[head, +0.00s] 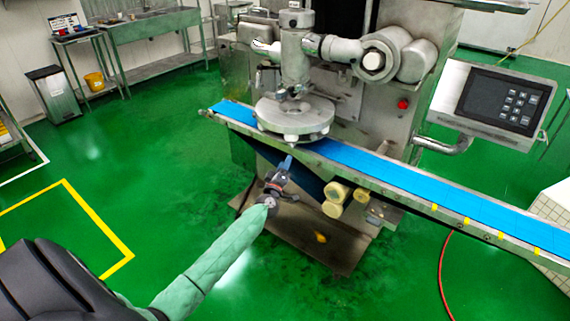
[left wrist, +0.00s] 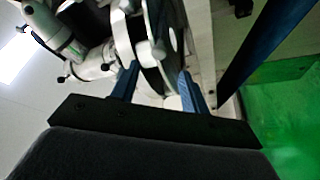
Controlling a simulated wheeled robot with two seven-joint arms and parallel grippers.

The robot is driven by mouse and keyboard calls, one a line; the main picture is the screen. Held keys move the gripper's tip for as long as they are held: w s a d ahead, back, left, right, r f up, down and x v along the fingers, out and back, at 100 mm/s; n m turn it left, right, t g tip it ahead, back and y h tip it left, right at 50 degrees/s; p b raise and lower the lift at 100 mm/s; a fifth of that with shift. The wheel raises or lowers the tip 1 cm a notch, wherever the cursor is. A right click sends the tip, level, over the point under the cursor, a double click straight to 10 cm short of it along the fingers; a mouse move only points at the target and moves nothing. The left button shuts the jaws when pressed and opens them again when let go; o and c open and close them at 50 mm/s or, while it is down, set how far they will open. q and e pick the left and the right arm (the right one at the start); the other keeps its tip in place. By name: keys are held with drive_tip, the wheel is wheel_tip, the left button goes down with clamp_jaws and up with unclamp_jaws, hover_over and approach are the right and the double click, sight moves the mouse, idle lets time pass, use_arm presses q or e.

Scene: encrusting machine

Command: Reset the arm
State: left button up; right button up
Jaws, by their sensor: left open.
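My left arm (head: 215,255), in a green sleeve, reaches in from the lower left of the head view. Its gripper (head: 287,163) is in front of the near edge of the blue conveyor belt (head: 375,167), just below the machine's round disc. In the left wrist view the two blue fingers (left wrist: 158,88) stand apart with nothing held between them. The machine's round metal parts (left wrist: 150,40) show beyond the fingers. My right gripper is in neither view.
The encrusting machine (head: 293,115) stands behind the belt. A control panel (head: 503,103) is at the right. A sink table (head: 150,25) and a grey bin (head: 52,92) are at the back left. Green floor (head: 150,165) is clear left of the arm.

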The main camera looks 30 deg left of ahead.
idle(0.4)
use_arm(q)
drive_tip(key=s+d+f+m+g+h, duration=0.3)
drive_tip(key=d+m+g+h, duration=0.2)
drive_tip(key=d+m, duration=0.4)
drive_tip(key=s+d+f+m+g+h, duration=0.2)
drive_tip(key=d+f+m+g+h, duration=0.3)
drive_tip(key=d, duration=0.6)
drive_tip(key=s+d+f+g+y, duration=0.1)
drive_tip(key=s+d+f+g, duration=0.2)
drive_tip(key=s, duration=1.2)
drive_tip(key=s+d+f+m+g+y, duration=0.1)
drive_tip(key=s+d+f, duration=0.5)
drive_tip(key=s, duration=0.9)
drive_tip(key=s+d+f+m+g+y, duration=0.1)
drive_tip(key=s+d+f+g, duration=0.3)
drive_tip(key=s, duration=1.2)
drive_tip(key=shift+d+f+g+y, duration=0.15)
drive_tip(key=shift+d+g+y, duration=0.2)
drive_tip(key=shift+d, duration=0.2)
